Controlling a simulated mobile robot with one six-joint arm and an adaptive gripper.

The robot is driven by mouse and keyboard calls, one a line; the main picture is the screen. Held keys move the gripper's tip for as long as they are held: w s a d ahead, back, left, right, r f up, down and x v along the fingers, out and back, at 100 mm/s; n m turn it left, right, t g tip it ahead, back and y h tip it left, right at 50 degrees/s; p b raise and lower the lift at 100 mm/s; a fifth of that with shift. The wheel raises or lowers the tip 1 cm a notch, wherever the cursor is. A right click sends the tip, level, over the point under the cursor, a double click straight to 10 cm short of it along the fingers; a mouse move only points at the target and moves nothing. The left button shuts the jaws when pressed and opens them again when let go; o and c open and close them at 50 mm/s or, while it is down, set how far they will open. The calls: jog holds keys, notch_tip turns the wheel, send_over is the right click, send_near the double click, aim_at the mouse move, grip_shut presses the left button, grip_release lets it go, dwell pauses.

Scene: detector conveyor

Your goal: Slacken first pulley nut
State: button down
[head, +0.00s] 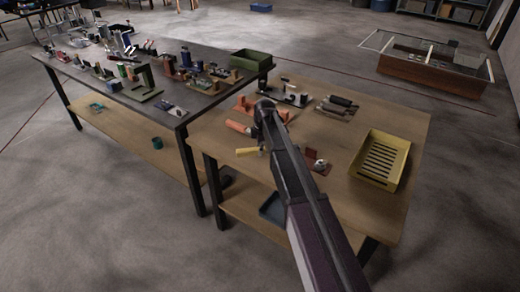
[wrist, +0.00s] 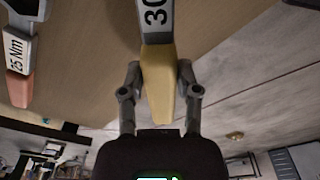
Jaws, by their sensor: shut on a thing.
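My gripper (wrist: 160,75) is shut on the yellow handle of a torque wrench (wrist: 158,62) in the wrist view. The wrench's grey shaft carries a label that starts with "30"; the rest is cut off. The yellow handle (head: 248,152) also shows in the head view, by the left edge of the wooden table. My arm hides the gripper there. A second wrench (wrist: 18,55), marked 25 Nm with an orange-red handle, lies at the left in the wrist view. I cannot make out the first pulley nut in either view.
The wooden table (head: 365,115) holds a yellow slotted tray (head: 380,160), a small red-based fixture (head: 317,164) and a rack of dark tools (head: 337,105). A dark bench (head: 110,80) crowded with parts adjoins at the left, with a green bin (head: 251,61) at its corner.

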jog(key=shift+f+b, duration=1.1)
jog(key=shift+f, duration=0.05)
jog(key=c, duration=0.9)
grip_release()
grip_shut()
jog(key=shift+s, duration=0.15)
jog(key=shift+s+d+n, duration=0.25)
jog(key=shift+s+n, duration=0.55)
jog(key=shift+s, duration=0.15)
jog(key=shift+s, duration=0.15)
jog(key=shift+s+d+n, duration=0.2)
jog(key=shift+s+n, duration=0.25)
jog(key=shift+s, duration=0.05)
jog(key=shift+s+d+n, duration=0.2)
jog(key=shift+s+n, duration=0.25)
jog(key=shift+s+d, duration=0.1)
